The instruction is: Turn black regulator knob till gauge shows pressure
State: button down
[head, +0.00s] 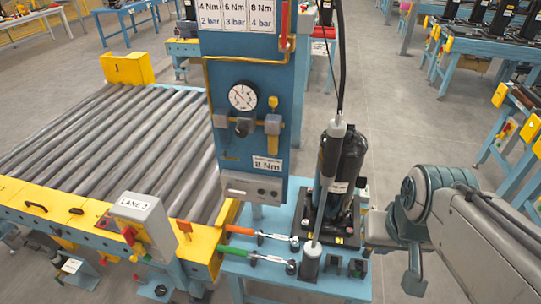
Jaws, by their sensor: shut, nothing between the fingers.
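The black regulator knob (243,127) sits on the front of the blue upright panel (228,60), just below a round white-faced pressure gauge (243,96). The gauge's needle is too small to read surely. A grey fitting (220,119) is left of the knob and a brass fitting (273,124) is right of it. My arm comes in from the right. My gripper (414,284) appears shut and empty, pointing down at the lower right, well apart from the knob. Its fingertips are small and hard to make out.
A black compressor-like unit (352,165) with hoses stands between panel and arm. Two torque wrenches, orange-handled (242,231) and green-handled (253,257), lie on the blue bench (318,284). A roller conveyor (130,140) fills the left.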

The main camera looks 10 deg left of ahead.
aim_at(242, 131)
jog(key=u, duration=0.55)
jog(key=i, duration=0.6)
jog(key=u, duration=0.5)
